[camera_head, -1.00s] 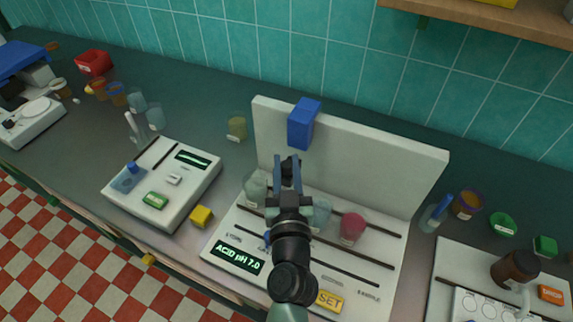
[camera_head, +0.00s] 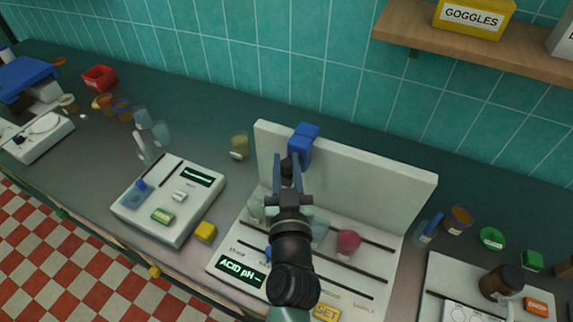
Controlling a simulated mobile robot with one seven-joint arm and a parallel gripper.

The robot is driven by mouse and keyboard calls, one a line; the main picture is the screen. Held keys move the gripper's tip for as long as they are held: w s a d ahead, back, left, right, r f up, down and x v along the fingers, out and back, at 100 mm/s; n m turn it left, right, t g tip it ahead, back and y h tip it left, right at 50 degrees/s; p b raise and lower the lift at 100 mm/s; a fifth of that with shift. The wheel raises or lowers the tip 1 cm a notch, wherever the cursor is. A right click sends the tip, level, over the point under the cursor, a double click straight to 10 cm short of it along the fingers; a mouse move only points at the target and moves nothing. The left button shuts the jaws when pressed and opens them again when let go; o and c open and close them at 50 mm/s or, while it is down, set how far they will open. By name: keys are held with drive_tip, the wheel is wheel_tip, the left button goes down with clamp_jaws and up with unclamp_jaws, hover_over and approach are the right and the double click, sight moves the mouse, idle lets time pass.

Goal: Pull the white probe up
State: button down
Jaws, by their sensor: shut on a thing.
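My gripper (camera_head: 288,167) is in the middle of the head view, raised in front of the white back panel (camera_head: 375,185) of the pH station. Its fingers are closed on the white probe, which they and my wrist mostly hide. A blue block (camera_head: 303,142) at the panel's top edge is just behind and right of the fingertips. Below, a pale beaker (camera_head: 256,206), a bluish beaker (camera_head: 320,233) and a pink beaker (camera_head: 348,243) stand on the white base. The station's display (camera_head: 241,271) reads "ACID pH" with a dash.
A yellow SET button (camera_head: 326,313) is at the base's front. Bottles and cups stand at the right. A wooden shelf (camera_head: 480,50) hangs above right.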

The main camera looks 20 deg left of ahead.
drive_tip(key=c, duration=0.6)
unclamp_jaws()
drive_tip(key=shift+c, duration=0.2)
drive_tip(key=shift+s+d+f, duration=0.1)
drive_tip(key=shift+s+d, duration=0.15)
drive_tip(key=shift+s, duration=0.2)
drive_tip(key=b+v, duration=0.4)
drive_tip(key=v, duration=0.8)
drive_tip(key=shift+b, duration=0.4)
